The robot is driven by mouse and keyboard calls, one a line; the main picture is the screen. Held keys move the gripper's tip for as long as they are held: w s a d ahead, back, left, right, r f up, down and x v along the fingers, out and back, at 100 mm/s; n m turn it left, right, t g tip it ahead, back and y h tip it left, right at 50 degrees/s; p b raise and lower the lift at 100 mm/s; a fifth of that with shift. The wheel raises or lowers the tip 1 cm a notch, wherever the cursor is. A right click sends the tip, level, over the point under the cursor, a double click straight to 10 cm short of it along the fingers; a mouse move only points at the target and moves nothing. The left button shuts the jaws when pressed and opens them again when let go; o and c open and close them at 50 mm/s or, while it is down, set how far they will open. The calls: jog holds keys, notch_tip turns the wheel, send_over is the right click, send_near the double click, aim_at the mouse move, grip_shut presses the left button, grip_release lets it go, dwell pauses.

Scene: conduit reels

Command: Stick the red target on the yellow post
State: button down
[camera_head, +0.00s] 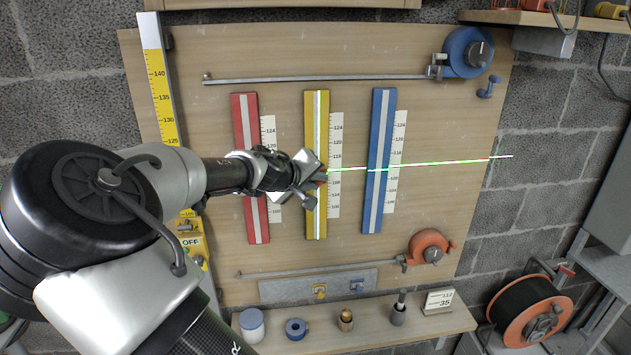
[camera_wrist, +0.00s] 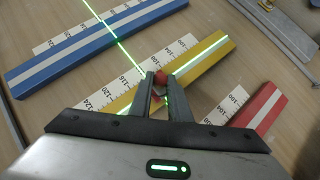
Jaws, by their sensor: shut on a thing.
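The yellow post (camera_head: 316,222) is an upright yellow strip with a pale centre line, mounted on the wooden board between a red and a blue one. It also shows in the wrist view (camera_wrist: 212,57), running diagonally behind the jaws. My gripper (camera_head: 319,176) is in front of the post's middle. In the wrist view my gripper (camera_wrist: 160,85) is shut on the red target (camera_wrist: 160,77), a small red piece at the fingertips. The target lies over the yellow post there; whether it touches the post I cannot tell. In the head view my fingers mostly hide it.
A green laser line (camera_head: 430,165) crosses the board. The red post (camera_head: 246,112) and blue post (camera_head: 378,205) flank the yellow one, with white scales (camera_head: 335,200) beside them. A shelf (camera_head: 375,335) below holds a jar and small parts.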

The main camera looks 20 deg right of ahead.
jog(key=shift+w+d, duration=0.15)
jog(key=shift+w, duration=0.35)
dwell(0.7)
jog(key=c, duration=1.1)
grip_release()
jog(key=shift+s, duration=0.1)
jog(key=s+a+p, duration=0.2)
jog(key=s, duration=0.6)
jog(key=shift+s+a, duration=0.2)
jog(key=shift+a, duration=0.05)
